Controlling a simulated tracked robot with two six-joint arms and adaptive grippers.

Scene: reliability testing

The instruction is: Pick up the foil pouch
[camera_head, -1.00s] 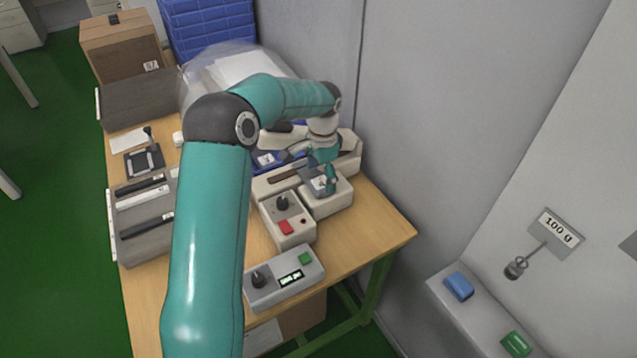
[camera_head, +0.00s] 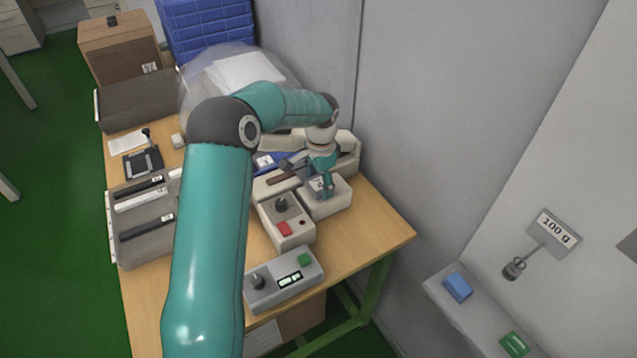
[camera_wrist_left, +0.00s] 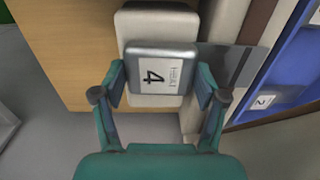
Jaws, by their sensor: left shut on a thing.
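The foil pouch (camera_wrist_left: 160,55) is a flat silver-grey piece with a white label marked 4. In the left wrist view it lies between the two teal fingers of my left gripper (camera_wrist_left: 160,85), which is shut on it. In the head view the pouch (camera_head: 316,184) shows partly behind the fingers of my left gripper (camera_head: 324,190), over the pale block (camera_head: 330,205) at the right of the bench. I cannot tell whether the pouch still touches the block. My right gripper is not in view.
A blue tray (camera_wrist_left: 285,75) lies beside the block. A grey wall (camera_head: 450,100) rises right of the bench. Bare wood (camera_head: 375,225) shows at right.

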